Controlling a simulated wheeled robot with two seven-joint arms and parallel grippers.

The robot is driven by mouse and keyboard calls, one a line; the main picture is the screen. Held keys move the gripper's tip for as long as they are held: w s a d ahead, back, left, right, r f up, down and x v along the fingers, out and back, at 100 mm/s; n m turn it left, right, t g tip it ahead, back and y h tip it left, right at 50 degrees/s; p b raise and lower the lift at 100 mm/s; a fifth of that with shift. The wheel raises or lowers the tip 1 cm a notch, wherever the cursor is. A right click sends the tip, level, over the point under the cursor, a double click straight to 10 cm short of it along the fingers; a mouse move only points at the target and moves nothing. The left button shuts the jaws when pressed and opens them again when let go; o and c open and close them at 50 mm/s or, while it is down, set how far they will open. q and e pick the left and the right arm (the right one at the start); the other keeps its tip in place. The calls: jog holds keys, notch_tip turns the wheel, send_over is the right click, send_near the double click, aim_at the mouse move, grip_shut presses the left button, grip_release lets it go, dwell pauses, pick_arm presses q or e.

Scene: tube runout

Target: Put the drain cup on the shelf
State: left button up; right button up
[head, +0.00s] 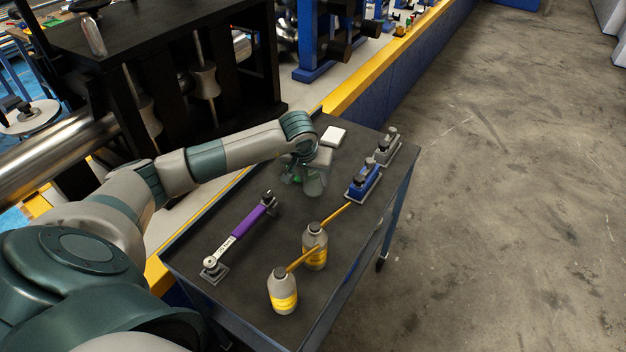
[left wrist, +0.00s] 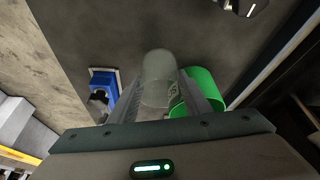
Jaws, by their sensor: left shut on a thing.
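My left gripper (head: 304,168) is over the far half of the dark cart top (head: 235,215). It is shut on a clear, greenish cup (head: 314,186). In the left wrist view the cup (left wrist: 159,68) sits between the two fingers, over the dark top; whether it touches the top I cannot tell. A green cup (left wrist: 203,90) is just right of the fingers there, partly hidden by one; only bits show in the head view. I cannot tell from looks which cup is the drain cup. No shelf is clearly identifiable. My right gripper is not in view.
A purple-handled tool (head: 248,220) lies left on the cart. Two grey bottles with yellow labels (head: 283,293) stand near the front. A blue block tool (head: 365,182), a grey one (head: 387,148) and a white pad (head: 333,136) are at the far end. Black machinery (head: 170,60) stands beyond.

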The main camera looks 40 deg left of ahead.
pick_arm(q)
jog(key=shift+f+p, duration=0.35)
jog(key=shift+f, duration=0.75)
jog(key=shift+f+b, duration=0.25)
jog(key=shift+b, duration=0.05)
jog(key=o, duration=1.1)
jog(key=shift+r, duration=0.1)
jog(key=shift+c, duration=0.2)
jog(key=shift+r, duration=0.1)
